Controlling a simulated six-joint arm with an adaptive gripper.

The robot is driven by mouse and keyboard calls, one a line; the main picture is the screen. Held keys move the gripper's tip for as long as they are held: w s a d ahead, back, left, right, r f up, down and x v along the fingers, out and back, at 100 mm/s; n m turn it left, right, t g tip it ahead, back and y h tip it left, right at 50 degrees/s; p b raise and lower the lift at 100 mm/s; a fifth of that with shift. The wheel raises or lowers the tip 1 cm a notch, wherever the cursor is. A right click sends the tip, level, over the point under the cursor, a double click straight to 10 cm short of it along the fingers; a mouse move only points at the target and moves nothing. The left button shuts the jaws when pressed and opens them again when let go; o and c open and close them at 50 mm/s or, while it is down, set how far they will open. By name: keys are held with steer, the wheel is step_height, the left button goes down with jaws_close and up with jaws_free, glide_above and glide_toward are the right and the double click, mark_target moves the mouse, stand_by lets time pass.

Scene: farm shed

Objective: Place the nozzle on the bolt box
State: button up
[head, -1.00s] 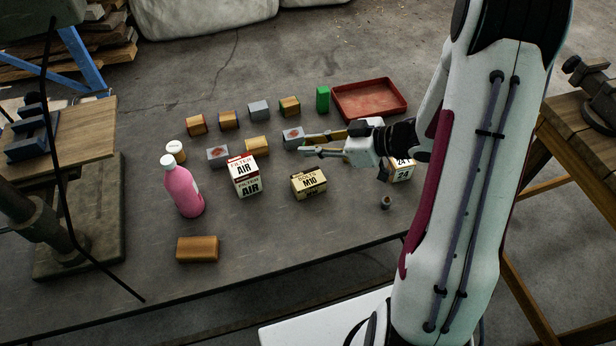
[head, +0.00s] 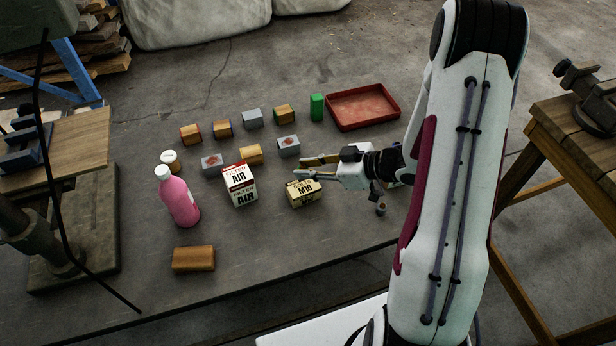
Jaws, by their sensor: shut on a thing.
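The bolt box (head: 304,194), a small tan and black carton marked M10, stands upright on the grey table in the head view. My gripper (head: 299,168) points left, with its fingertips just beyond the box's top edge in the picture. It is shut on a slim brass-coloured thing (head: 321,160) along its upper finger, which I take to be the nozzle. Its outline is hard to separate from the finger. I cannot tell how high the gripper is above the box, and I see no contact between them.
An air filter box (head: 240,184) and a pink bottle (head: 180,198) stand left of the bolt box. Small blocks, a green block (head: 317,107) and a red tray (head: 363,107) lie behind. A wooden block (head: 193,259) is in front.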

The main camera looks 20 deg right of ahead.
mark_target(308, 188)
steer(key=shift+f, duration=2.1)
steer(key=shift+f, duration=0.1)
steer(key=o, duration=0.9)
steer(key=shift+c, duration=0.2)
steer(key=shift+s+d+r, duration=0.1)
steer(key=shift+d+r, duration=0.05)
steer(key=shift+r, duration=0.05)
steer(key=v, duration=1.1)
steer(key=shift+s+d, duration=0.2)
steer(key=shift+r, duration=0.15)
